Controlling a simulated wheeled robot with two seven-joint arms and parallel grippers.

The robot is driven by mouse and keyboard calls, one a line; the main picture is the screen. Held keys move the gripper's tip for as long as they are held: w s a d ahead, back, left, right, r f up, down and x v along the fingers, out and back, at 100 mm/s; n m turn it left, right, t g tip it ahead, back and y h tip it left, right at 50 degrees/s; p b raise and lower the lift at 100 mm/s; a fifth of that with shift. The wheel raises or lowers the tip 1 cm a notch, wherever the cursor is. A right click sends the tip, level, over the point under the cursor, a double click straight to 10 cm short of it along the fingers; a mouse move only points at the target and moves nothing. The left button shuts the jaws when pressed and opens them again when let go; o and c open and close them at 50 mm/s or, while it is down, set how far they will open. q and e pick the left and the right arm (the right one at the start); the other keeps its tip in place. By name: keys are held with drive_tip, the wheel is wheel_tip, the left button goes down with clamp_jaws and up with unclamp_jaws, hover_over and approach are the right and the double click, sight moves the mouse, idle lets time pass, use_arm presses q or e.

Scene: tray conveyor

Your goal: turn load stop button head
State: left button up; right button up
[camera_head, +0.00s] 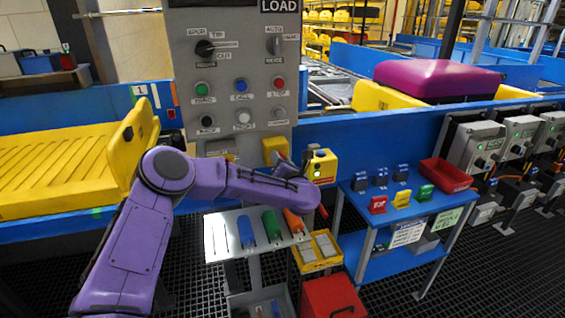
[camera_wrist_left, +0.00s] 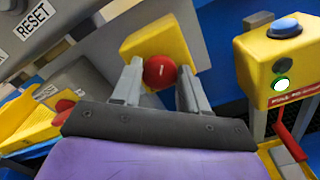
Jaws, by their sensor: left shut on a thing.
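In the left wrist view the load stop button head (camera_wrist_left: 160,72) is a red, round knob with a small white mark. It sits on the face of a yellow box (camera_wrist_left: 148,39). My left gripper (camera_wrist_left: 161,75) has its two grey fingers on either side of the knob, shut on it. In the head view the yellow box (camera_head: 274,147) shows below the grey LOAD panel (camera_head: 226,60), just beyond my purple left arm. The knob and the fingertips are hidden there. My right gripper is in neither view.
A second yellow box (camera_wrist_left: 283,60) with a blue button and a lit green lamp stands close to the right. A blue table (camera_head: 363,197) with small coloured blocks and a red bin (camera_head: 445,175) is further right. A yellow tray (camera_head: 60,165) lies on the left conveyor.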

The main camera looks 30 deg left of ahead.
use_arm(q)
drive_tip(key=o, duration=1)
drive_tip(key=shift+o, duration=0.2)
drive_tip(key=b+v, duration=0.3)
drive_tip(key=v, duration=0.7)
drive_tip(key=shift+s+d, duration=0.15)
